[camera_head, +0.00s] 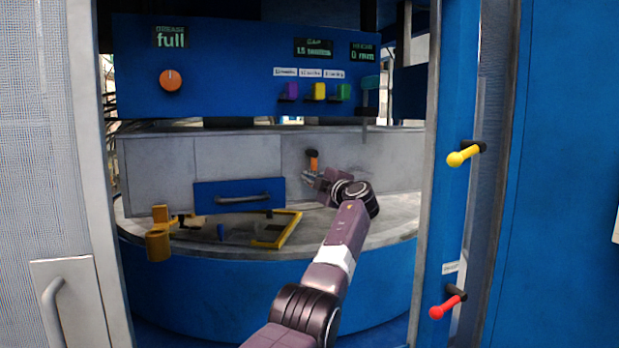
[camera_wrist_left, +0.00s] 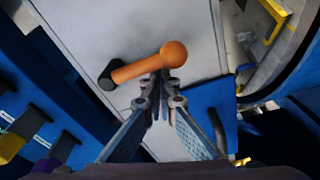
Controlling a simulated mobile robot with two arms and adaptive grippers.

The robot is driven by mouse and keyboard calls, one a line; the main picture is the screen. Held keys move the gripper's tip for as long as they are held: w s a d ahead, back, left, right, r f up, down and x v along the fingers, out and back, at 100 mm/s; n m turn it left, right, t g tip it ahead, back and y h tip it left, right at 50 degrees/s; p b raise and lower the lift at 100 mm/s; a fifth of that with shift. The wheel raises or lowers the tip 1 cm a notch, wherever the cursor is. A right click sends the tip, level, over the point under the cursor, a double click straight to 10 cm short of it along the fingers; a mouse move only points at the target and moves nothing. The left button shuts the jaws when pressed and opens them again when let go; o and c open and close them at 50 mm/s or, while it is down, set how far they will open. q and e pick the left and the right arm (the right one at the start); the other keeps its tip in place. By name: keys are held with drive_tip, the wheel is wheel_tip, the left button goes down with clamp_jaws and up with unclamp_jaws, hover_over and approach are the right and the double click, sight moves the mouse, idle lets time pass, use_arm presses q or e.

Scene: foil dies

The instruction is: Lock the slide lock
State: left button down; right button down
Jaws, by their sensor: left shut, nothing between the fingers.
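An orange lever (camera_head: 313,160) with a ball end is mounted on the grey panel behind the round table, and I take it to be the slide lock. In the left wrist view the lever (camera_wrist_left: 150,66) runs from a black pivot at left to its ball at right. My left gripper (camera_head: 307,177) is just below the lever in the head view. In the wrist view its fingertips (camera_wrist_left: 161,90) are together with nothing between them, just below the ball. I cannot tell whether they touch it. My right gripper is not in view.
A blue drawer front (camera_head: 240,197) with a dark handle is left of the gripper. A yellow frame (camera_head: 276,229) lies on the table. Coloured switches (camera_head: 319,91) sit above. A yellow lever (camera_head: 463,155) and a red lever (camera_head: 447,306) stick out at right.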

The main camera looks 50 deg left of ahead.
use_arm(q)
drive_tip(key=shift+w+d, duration=0.15)
drive_tip(key=shift+d, duration=0.1)
idle(0.3)
drive_tip(key=v, duration=1.1)
drive_tip(key=shift+s+d, duration=0.3)
